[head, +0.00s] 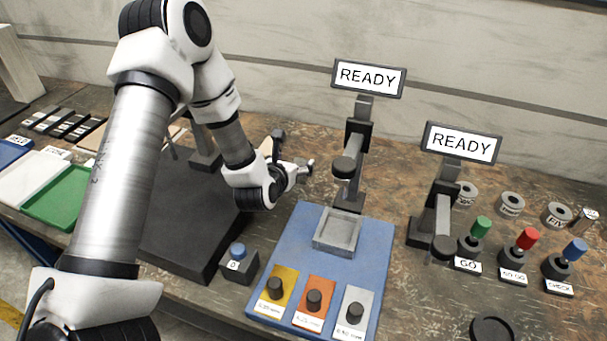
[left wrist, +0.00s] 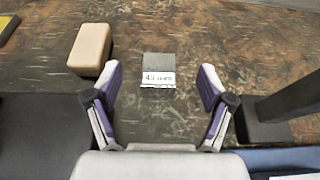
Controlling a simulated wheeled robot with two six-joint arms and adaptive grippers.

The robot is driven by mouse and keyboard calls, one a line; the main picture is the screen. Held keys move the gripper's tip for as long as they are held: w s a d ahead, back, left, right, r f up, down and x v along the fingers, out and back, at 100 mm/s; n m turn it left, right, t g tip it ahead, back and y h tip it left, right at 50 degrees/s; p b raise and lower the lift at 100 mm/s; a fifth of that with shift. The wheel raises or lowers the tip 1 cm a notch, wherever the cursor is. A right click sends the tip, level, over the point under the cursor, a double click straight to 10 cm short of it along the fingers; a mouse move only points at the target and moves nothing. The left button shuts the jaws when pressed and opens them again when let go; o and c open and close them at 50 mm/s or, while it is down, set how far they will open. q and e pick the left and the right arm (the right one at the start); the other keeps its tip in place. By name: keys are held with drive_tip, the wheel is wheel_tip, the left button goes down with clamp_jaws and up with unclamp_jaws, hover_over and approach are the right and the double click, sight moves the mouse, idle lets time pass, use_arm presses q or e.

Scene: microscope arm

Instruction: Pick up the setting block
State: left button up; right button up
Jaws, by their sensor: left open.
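A small grey block (left wrist: 158,66) with a white label (left wrist: 158,80) that seems to read "4.3 mm" lies on the worn table; it looks like the setting block. My left gripper (left wrist: 158,92) is open and empty in the left wrist view, with the labelled block between and beyond its fingertips, touching neither. In the head view my left gripper (head: 294,150) is behind the blue board, and I cannot make out the labelled block there. A tan block (left wrist: 91,48) lies left of the labelled block. My right gripper is not in view.
A black slab (head: 185,235) lies left of the gripper. A blue board (head: 375,235) with a grey tray (head: 338,230) and knobs stands in front. Two "READY" display stands (head: 360,130) (head: 440,205) rise to the right. Labelled knobs and round weights fill the far right.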

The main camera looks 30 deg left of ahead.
sight(303, 163)
use_arm(q)
drive_tip(key=f+b, duration=0.2)
drive_tip(key=f, duration=0.2)
drive_tip(key=shift+w+f, duration=0.1)
drive_tip(key=shift+w, duration=0.1)
drive_tip(key=p+x, duration=0.1)
drive_tip(key=x, duration=0.5)
drive_tip(key=shift+w+a, duration=0.2)
drive_tip(key=shift+w, duration=0.25)
drive_tip(key=shift+w+a+f, duration=0.1)
drive_tip(key=shift+w+f, duration=0.1)
drive_tip(key=shift+w, duration=0.15)
drive_tip(key=shift+s+r, duration=0.1)
drive_tip(key=c, duration=0.4)
clamp_jaws()
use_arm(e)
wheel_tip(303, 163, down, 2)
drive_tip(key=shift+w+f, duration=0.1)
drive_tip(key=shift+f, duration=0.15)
